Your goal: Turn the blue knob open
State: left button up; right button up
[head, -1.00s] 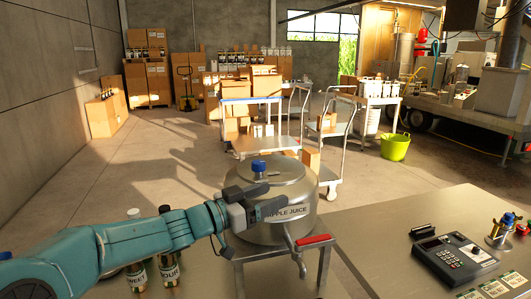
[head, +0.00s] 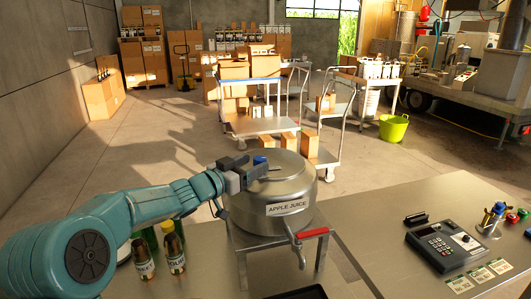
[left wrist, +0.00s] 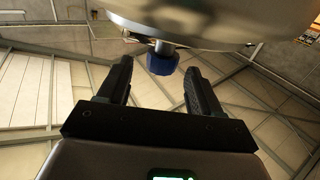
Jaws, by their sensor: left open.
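A blue knob (head: 260,161) sits on the lid of the steel APPLE JUICE tank (head: 288,218). My left gripper (head: 248,166) reaches in from the left at lid height, its fingers close to the knob and partly covering it. In the left wrist view the blue knob (left wrist: 162,63) stands between the tips of my open left gripper (left wrist: 160,76), with gaps on both sides. The tank (left wrist: 190,20) fills the top of that view. The fingers are not shut on the knob. My right gripper is not in view.
A tap with a red handle (head: 314,232) juts from the tank's front. Two bottles (head: 174,252) stand left of the tank, below my arm. A card terminal (head: 447,247) is on the counter (head: 380,215) at right. Carts with boxes stand behind.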

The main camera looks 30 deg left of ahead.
aim_at(264, 157)
pick_arm(q)
jog(key=w, duration=0.1)
jog(key=w+p, duration=0.1)
jog(key=w, duration=0.2)
jog(key=shift+w+d+r, duration=0.15)
jog(key=shift+w+d, duration=0.05)
jog(key=shift+d, duration=0.05)
jog(key=shift+w+d, duration=0.1)
jog(key=shift+w, duration=0.2)
jog(key=shift+w+d+p, duration=0.1)
jog(key=shift+w+p, duration=0.15)
jog(key=shift+p, duration=0.05)
jog(key=shift+w+f, duration=0.2)
